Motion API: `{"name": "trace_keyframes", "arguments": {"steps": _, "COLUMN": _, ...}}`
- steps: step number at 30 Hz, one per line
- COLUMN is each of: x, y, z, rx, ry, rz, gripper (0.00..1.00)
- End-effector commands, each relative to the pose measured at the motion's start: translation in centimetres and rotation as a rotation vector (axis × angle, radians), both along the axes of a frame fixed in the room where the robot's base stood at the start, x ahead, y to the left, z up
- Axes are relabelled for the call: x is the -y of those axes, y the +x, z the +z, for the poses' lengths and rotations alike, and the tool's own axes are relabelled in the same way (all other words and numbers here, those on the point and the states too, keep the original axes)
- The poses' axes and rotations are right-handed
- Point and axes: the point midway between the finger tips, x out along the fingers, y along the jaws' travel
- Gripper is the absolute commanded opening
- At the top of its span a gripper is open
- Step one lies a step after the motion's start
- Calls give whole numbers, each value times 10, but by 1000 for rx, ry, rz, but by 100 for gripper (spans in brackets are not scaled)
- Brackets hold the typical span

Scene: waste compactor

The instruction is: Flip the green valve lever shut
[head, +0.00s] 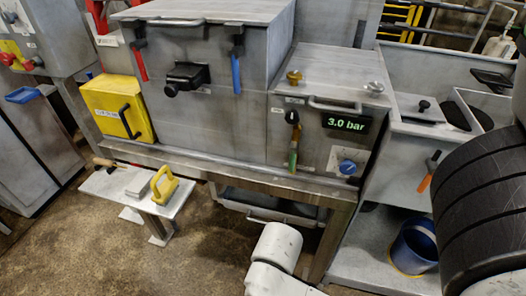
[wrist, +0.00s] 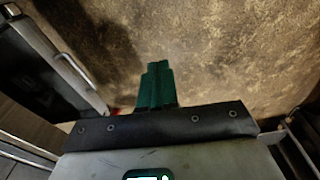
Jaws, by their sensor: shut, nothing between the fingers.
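The green valve lever (head: 294,139) is on the front of the grey metal unit in the head view, just left of the 3.0 bar display (head: 346,123). It looks upright, in line with a thin vertical pipe below a black knob. Its exact angle is too small to tell. My gripper (wrist: 156,68) shows in the wrist view with its dark green fingers together, shut and empty, over brown floor. The lever is not seen in the wrist view. In the head view only white links of my arm show, below the unit; the gripper is not visible there.
A blue knob (head: 347,167) sits right of the lever, and a bar handle (head: 335,105) above. A metal ledge (head: 225,167) runs below the panel. A low bench with a yellow-handled tool (head: 163,185) stands left. A blue bucket (head: 413,246) is lower right.

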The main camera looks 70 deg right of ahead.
Motion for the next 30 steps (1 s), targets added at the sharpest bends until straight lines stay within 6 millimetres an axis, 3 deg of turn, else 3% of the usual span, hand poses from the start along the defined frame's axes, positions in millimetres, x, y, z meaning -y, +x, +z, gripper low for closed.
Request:
{"name": "trace_keyframes", "arguments": {"steps": 12, "x": 0, "y": 0, "z": -1, "rx": -1, "ry": -2, "rz": -1, "gripper": 0}}
{"name": "trace_keyframes", "arguments": {"steps": 16, "x": 13, "y": 7, "z": -9, "rx": -19, "ry": -58, "rz": -24, "gripper": 0}}
{"name": "trace_keyframes", "arguments": {"steps": 20, "x": 49, "y": 23, "z": -23, "rx": -78, "ry": -227, "rz": -88, "gripper": 0}}
{"name": "trace_keyframes", "arguments": {"steps": 23, "x": 86, "y": 40, "z": -27, "rx": -146, "ry": -421, "rz": -157, "gripper": 0}}
{"name": "trace_keyframes", "arguments": {"steps": 26, "x": 120, "y": 59, "z": -17, "rx": -222, "ry": -635, "rz": -226, "gripper": 0}}
{"name": "trace_keyframes", "arguments": {"steps": 30, "x": 155, "y": 87, "z": 16, "rx": -324, "ry": -937, "rz": -314, "gripper": 0}}
